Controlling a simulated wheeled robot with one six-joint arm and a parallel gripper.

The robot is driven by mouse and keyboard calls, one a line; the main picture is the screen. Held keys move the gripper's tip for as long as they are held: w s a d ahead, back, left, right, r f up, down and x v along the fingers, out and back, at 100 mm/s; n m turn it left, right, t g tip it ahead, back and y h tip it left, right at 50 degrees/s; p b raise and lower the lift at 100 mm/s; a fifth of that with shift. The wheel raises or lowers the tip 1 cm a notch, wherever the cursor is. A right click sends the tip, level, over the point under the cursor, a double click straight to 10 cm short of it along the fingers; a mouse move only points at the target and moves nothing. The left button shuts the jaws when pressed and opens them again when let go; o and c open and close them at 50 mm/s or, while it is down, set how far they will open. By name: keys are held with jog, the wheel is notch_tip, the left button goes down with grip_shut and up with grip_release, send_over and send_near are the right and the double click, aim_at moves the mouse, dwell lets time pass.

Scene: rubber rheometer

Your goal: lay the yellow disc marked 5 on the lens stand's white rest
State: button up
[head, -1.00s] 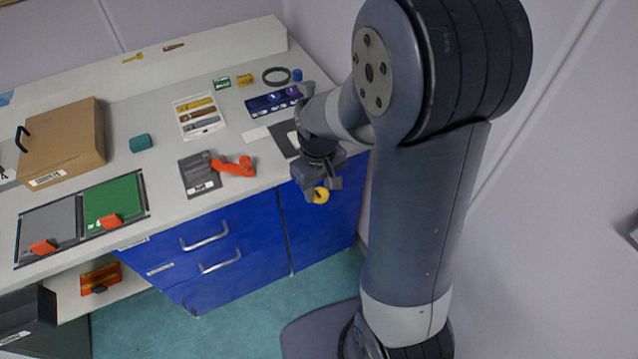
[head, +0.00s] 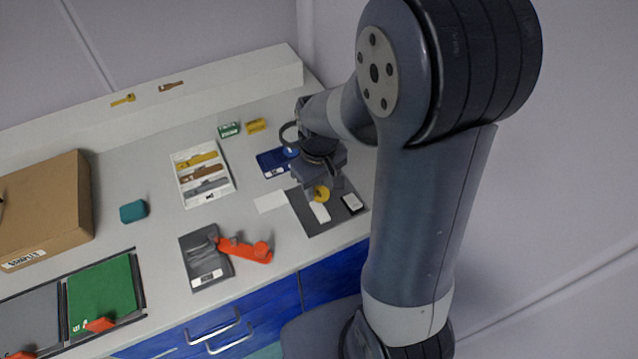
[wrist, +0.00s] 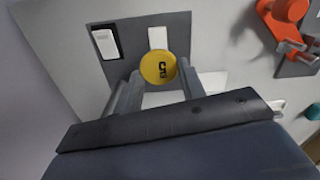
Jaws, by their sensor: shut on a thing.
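The yellow disc (head: 321,194) is held at the tips of my gripper (head: 322,188). In the wrist view the disc (wrist: 158,69) faces the camera with a dark 5, pinched between the two fingers (wrist: 160,76). It appears above a dark grey plate (head: 318,229). A white strip (head: 320,212) on that plate shows just past the disc, also in the wrist view (wrist: 157,38). I cannot tell for sure that this strip is the lens stand's rest.
A small black-and-white item (head: 353,203) lies on the plate's right part. A white card (head: 270,202) and a blue tray (head: 272,164) are close to my gripper. An orange-handled device (head: 245,250) sits to the left. A tray of strips (head: 202,173) lies farther back.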

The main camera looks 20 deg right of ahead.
aim_at(319, 209)
jog(key=shift+w, duration=0.2)
dwell(0.3)
jog(key=shift+f+b, duration=2.2)
jog(key=shift+f, duration=0.5)
jog(key=shift+f+b, duration=0.65)
jog(key=shift+f, duration=0.15)
jog(key=o, duration=1)
jog(key=shift+r, duration=0.1)
notch_tip(319, 209, up, 11)
jog(key=shift+f, duration=0.15)
